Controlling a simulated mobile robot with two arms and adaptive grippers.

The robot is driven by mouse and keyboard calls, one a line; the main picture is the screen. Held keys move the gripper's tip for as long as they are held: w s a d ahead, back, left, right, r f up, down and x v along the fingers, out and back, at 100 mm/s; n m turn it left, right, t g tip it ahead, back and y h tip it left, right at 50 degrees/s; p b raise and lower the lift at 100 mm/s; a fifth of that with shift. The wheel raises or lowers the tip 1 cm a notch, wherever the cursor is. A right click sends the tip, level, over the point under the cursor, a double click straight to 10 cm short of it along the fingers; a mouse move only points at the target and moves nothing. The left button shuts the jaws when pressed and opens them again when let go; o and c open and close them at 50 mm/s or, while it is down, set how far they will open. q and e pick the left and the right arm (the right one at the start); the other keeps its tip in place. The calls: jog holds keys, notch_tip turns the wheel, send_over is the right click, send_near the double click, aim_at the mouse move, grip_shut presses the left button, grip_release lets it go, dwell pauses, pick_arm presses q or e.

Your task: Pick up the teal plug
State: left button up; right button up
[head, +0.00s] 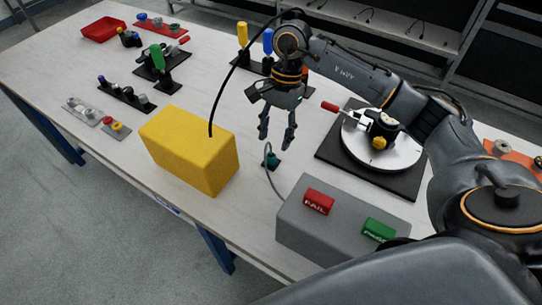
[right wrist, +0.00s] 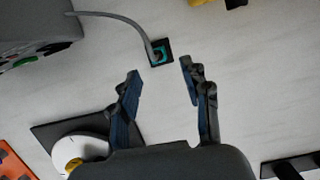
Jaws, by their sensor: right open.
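The teal plug (head: 271,160) stands on a small dark square base on the white table, with a grey cable running from it to the grey box. In the right wrist view the teal plug (right wrist: 158,53) sits ahead of the fingertips, roughly between their lines. My right gripper (head: 277,140) hangs fingers down above the table close to the plug, and I see no contact. In the right wrist view its two fingers (right wrist: 160,80) are apart with nothing between them. My left gripper is in neither view.
A yellow block (head: 188,150) stands left of the plug. The grey box (head: 335,228) with a red and a green label stands in front right. A round white turntable (head: 383,145) with a red-handled clamp lies to the right. Tool racks and a red tray (head: 103,29) are farther back.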

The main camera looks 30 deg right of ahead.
aim_at(271, 154)
jog(key=p+x, duration=0.1)
jog(key=x, duration=0.4)
jog(key=shift+s+a, duration=0.15)
jog(key=shift+s, duration=0.05)
jog(key=shift+c, duration=0.2)
jog(key=c, duration=0.9)
